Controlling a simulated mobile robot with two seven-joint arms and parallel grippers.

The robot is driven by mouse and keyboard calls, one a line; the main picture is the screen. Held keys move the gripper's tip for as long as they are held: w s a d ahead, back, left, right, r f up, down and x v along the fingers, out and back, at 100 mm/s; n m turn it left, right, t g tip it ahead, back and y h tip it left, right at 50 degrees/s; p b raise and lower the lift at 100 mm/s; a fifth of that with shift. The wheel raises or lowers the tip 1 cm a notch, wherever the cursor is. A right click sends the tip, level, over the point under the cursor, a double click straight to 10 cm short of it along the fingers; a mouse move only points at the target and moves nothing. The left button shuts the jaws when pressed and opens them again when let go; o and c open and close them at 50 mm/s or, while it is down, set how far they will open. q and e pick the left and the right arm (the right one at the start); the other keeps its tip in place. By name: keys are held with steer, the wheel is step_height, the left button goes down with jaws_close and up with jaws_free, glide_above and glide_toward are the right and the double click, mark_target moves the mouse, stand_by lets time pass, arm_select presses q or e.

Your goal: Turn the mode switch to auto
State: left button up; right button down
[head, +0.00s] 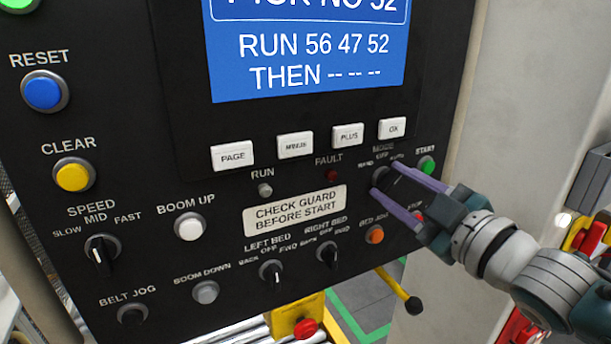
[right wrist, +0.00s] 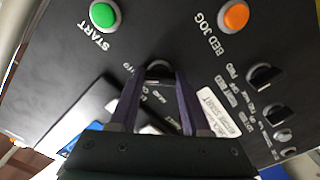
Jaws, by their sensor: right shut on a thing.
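The mode switch (head: 380,174) is a small black rotary knob at the right of the black panel, under the label MODE with HAND, OFF and AUTO around it. My right gripper (head: 382,180) reaches in from the right, its two purple fingers on either side of the knob and shut on it. In the right wrist view the mode switch (right wrist: 160,70) shows between the fingertips of the right gripper (right wrist: 157,78). The fingers partly cover the knob, and I cannot tell which label it points at. My left gripper is not in view.
The green START button (head: 427,165) is just right of the fingers. The orange BED JOG button (head: 375,234) is below them. The OK key (head: 393,128) is above. A yellow lever with a black knob (head: 413,305) sticks out below the panel.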

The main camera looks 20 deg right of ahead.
steer(key=shift+c, duration=1.8)
jaws_free()
steer(key=shift+s, duration=0.15)
steer(key=s+b, duration=0.1)
steer(key=s, duration=0.8)
steer(key=shift+s+d, duration=0.35)
steer(key=shift+d, duration=0.05)
